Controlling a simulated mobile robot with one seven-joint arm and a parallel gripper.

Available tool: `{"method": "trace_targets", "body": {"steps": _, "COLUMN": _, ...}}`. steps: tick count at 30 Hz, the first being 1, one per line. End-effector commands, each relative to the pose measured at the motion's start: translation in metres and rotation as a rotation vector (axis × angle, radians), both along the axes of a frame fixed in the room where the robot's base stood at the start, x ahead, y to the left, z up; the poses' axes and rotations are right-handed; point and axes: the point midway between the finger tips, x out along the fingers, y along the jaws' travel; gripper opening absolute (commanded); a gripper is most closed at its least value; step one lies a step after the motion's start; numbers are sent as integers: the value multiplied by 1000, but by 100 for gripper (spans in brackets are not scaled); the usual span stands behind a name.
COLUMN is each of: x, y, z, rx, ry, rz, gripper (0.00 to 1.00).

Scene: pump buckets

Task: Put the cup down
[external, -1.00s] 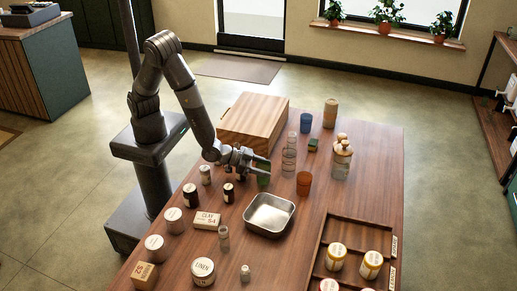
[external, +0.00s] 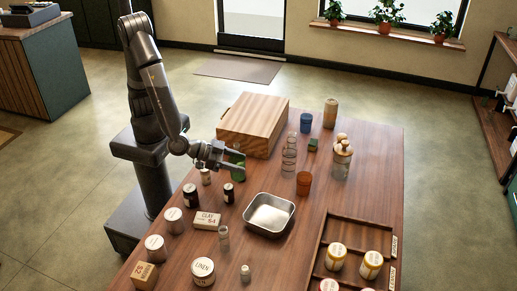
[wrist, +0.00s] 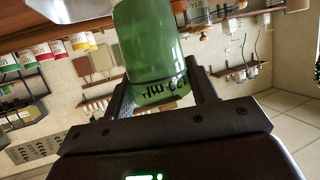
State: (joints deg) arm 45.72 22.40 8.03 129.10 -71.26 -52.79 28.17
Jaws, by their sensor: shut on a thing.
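A green cup (external: 237,172) is held in my gripper (external: 232,163) near the front side of the wooden box. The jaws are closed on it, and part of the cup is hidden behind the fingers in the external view. In the wrist view the green cup (wrist: 148,42) fills the upper middle between the two fingers of my gripper (wrist: 160,88), with dark markings near its lower end. I cannot tell whether the cup touches the table (external: 300,225).
The wooden box (external: 252,125) is just behind the cup. A metal tray (external: 270,232), an orange cup (external: 304,183) and clear bottles (external: 289,158) stand to the right. Dark jars (external: 228,193) stand just in front.

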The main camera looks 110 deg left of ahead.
Motion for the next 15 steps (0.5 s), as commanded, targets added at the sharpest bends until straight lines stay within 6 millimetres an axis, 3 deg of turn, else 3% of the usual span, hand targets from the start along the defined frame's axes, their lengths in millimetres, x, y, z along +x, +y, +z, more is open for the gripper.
{"method": "trace_targets", "body": {"steps": 9, "x": 39, "y": -95, "z": 5, "rx": 0, "ry": -10, "rz": 52, "gripper": 31}}
{"method": "trace_targets", "body": {"steps": 15, "x": 46, "y": -131, "z": 2, "rx": -6, "ry": 10, "rz": 75, "gripper": 31}}
